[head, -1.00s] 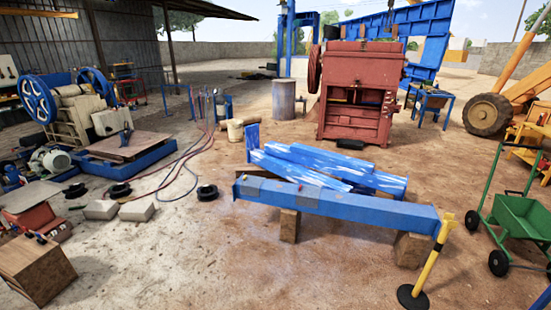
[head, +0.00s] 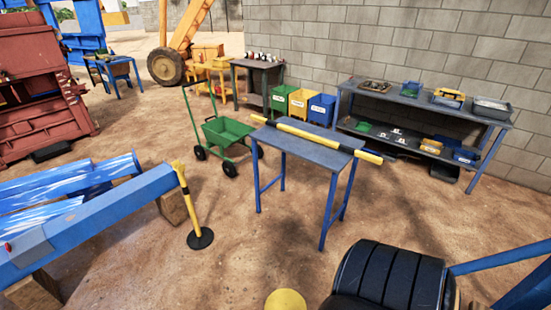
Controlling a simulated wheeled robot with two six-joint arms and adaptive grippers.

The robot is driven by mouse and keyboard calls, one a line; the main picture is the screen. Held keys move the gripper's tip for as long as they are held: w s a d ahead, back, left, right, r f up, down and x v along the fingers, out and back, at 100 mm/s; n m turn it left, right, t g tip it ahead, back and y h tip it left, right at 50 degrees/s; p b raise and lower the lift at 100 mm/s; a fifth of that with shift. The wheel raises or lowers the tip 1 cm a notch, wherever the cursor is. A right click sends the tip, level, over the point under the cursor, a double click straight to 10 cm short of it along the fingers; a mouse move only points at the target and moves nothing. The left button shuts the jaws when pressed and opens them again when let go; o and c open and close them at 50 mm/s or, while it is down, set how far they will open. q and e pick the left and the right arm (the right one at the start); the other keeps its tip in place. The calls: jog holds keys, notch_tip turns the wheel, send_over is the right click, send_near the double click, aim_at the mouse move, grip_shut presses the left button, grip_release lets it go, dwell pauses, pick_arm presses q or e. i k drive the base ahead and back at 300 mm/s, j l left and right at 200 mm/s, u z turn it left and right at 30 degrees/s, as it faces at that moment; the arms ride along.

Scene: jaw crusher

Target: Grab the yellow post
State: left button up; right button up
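The yellow post (head: 184,195) stands upright, leaning slightly, on a round black base (head: 200,238) on the dirt floor, left of the middle in the head view. It is close to the right end of a long blue beam (head: 95,228). A second yellow thing, a long bar (head: 315,138) with dark sections, lies across the top of a small blue-legged table (head: 302,150). Neither of my grippers is in view.
A green cart (head: 228,132) stands behind the post. A large black tyre-like object (head: 388,272) and a yellow round top (head: 286,300) are at the bottom right. A shelf bench (head: 420,98) lines the block wall. Bare dirt lies between post and table.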

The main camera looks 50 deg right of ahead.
aim_at(200, 239)
jog(key=z, duration=0.85)
jog(key=u, duration=0.5)
jog(key=i+l+u, duration=0.65)
jog(key=l, duration=0.2)
jog(key=l+u, duration=0.2)
jog(key=i+l+u, duration=0.25)
jog(key=l, duration=0.25)
jog(key=l+u, duration=0.2)
jog(key=l, duration=0.15)
